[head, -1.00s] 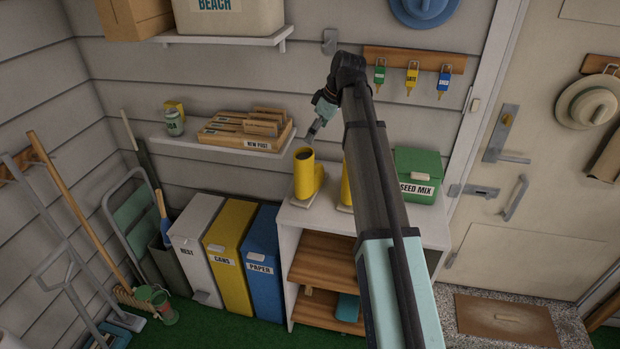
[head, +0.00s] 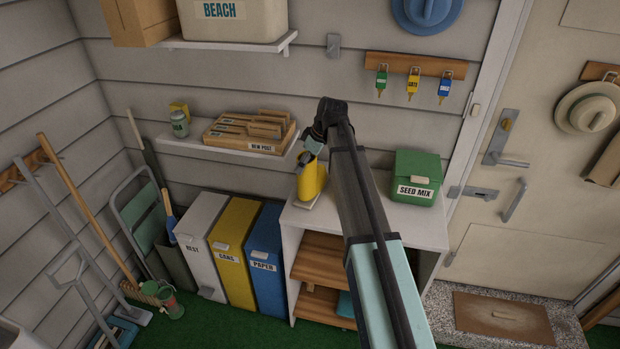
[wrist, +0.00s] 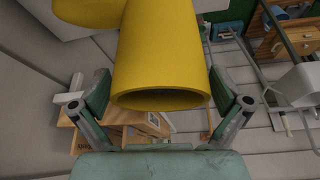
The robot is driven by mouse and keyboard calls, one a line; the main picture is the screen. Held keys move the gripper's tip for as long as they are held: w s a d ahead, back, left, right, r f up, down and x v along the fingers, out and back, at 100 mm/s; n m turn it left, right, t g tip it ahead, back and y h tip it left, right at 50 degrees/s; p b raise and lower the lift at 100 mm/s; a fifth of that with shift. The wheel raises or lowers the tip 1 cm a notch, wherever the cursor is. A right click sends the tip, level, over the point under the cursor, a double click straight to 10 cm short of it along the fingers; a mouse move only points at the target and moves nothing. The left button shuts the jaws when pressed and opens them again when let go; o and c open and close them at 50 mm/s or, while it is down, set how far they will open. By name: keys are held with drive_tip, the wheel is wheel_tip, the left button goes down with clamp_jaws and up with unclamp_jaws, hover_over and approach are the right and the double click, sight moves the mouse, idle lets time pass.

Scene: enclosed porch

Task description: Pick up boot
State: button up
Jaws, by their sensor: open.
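A yellow boot (head: 311,183) stands upright on the left end of the white shelf unit. My gripper (head: 306,157) is at the top of its shaft in the head view. In the wrist view the boot (wrist: 160,60) fills the upper middle, its round open top facing me. The two fingers of my gripper (wrist: 160,98) are spread wide, one on each side of the shaft, with a gap showing on both sides. A second yellow boot, seen earlier beside it, is hidden behind my arm.
A green seed mix box (head: 416,178) stands on the right of the shelf unit top (head: 395,213). A wall shelf (head: 215,145) with wooden post trays (head: 245,135) is close to the left of my gripper. Bins (head: 230,245) stand below at left.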

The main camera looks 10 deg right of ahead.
drive_tip(key=shift+w+a+f, duration=0.15)
drive_tip(key=shift+a+f, duration=0.1)
drive_tip(key=shift+f, duration=0.4)
drive_tip(key=c, duration=1.6)
drive_tip(key=shift+o, duration=0.2)
drive_tip(key=shift+r, duration=0.1)
